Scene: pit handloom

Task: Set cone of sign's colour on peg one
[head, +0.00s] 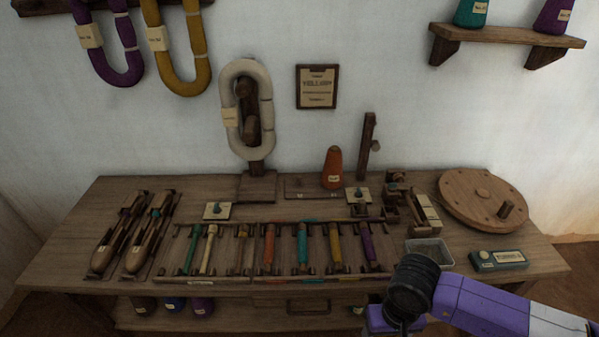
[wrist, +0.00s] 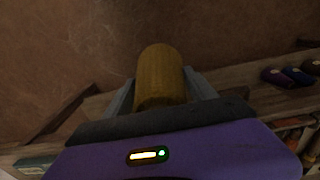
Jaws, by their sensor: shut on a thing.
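The framed sign (head: 317,87) on the wall reads what looks like YELLOW. In the wrist view my gripper (wrist: 160,92) is shut on a yellow cone (wrist: 161,72), with a grey finger on either side of it. In the head view only a purple part of my gripper shows at the bottom edge, in front of the table; its fingers and the yellow cone are hidden there. I cannot tell which place is peg one.
The table (head: 140,195) holds a rack of coloured bobbins (head: 302,245), shuttles (head: 120,235), a skein stand (head: 257,180), a wooden disc (head: 484,200), a metal tray (head: 430,251) and a teal box (head: 498,260). More cones (head: 203,306) sit on the lower shelf. A wall shelf (head: 510,36) hangs upper right.

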